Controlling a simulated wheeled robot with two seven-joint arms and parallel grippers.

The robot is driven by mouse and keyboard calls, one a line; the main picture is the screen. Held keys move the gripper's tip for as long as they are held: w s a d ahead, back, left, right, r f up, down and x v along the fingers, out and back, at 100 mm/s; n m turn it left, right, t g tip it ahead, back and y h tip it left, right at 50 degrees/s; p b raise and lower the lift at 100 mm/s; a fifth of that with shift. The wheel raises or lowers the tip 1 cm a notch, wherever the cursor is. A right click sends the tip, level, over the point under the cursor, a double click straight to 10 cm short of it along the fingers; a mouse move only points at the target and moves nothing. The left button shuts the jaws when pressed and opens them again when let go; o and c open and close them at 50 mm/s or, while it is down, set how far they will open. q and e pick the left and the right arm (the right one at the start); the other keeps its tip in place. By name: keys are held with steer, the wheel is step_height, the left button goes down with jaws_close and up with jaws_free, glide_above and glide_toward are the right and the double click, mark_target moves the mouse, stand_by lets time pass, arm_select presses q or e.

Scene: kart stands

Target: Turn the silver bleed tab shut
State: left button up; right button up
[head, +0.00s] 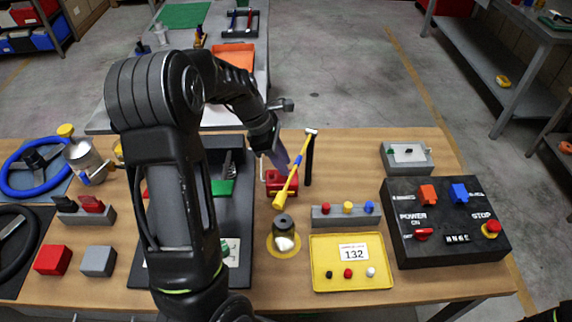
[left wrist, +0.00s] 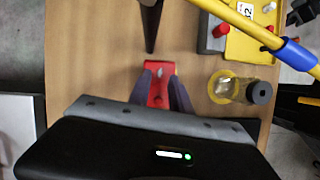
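A red block-like part (head: 281,183) stands on the table near its middle, partly hidden by my left gripper and a yellow bar. In the left wrist view the red part (left wrist: 159,92) lies between my left fingers, with a small pale silvery piece (left wrist: 158,73) on its top. I take this piece as the bleed tab; how far it is turned is too small to tell. My left gripper (left wrist: 161,80) has its two fingers apart, one on each side of the red part. I cannot tell if they touch it.
A yellow bar with a blue band (head: 291,180) slants close to the right of my left gripper. A dark post (head: 309,160) stands behind it. A jar (head: 284,234), a yellow tray (head: 320,282) and a black control box (head: 415,255) are nearer and to the right.

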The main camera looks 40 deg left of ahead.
arm_select(q)
steer(key=shift+x, duration=1.2)
steer(key=shift+c, duration=0.2)
jaws_close()
stand_by(0.4)
